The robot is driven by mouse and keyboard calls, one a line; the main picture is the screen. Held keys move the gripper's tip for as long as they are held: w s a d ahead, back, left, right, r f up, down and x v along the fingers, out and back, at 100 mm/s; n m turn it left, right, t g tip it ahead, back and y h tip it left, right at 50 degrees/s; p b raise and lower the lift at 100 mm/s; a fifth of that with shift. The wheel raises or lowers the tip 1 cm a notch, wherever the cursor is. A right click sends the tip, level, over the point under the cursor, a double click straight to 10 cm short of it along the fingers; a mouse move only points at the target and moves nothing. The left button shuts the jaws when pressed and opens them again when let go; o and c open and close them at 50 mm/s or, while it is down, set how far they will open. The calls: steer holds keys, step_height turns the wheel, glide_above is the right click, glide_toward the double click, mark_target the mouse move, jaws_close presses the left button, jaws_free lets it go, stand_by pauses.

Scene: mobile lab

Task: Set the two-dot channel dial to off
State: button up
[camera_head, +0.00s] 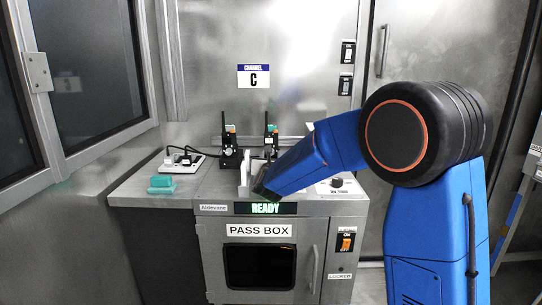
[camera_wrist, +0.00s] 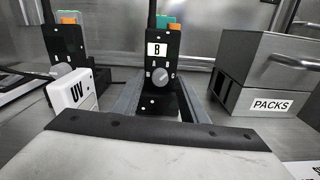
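Two black handheld radios stand on the bench, each with a grey round dial on its front. The radio labelled B (camera_wrist: 157,50) is in the middle of the wrist view, its dial (camera_wrist: 161,77) facing me. The other radio (camera_wrist: 65,45) is to its left, with its own dial (camera_wrist: 65,71). Both radios also show in the head view, left (camera_head: 231,158) and right (camera_head: 271,139). I cannot tell for sure which dial carries two dots. My gripper (camera_wrist: 161,92) is open, its fingers on either side of the B radio's lower front; contact is unclear.
A white UV box (camera_wrist: 74,94) stands close left of my gripper. A grey PACKS box (camera_wrist: 262,80) stands to the right. The bench also holds a teal block (camera_head: 162,184) and a plugged power strip (camera_head: 182,160). The pass box (camera_head: 259,230) is below.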

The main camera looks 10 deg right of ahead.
steer(key=shift+w+d, duration=0.1)
steer(key=shift+w, duration=0.4)
jaws_close()
steer(key=shift+n, duration=0.3)
steer(key=n, duration=0.4)
steer(key=shift+n, duration=2.3)
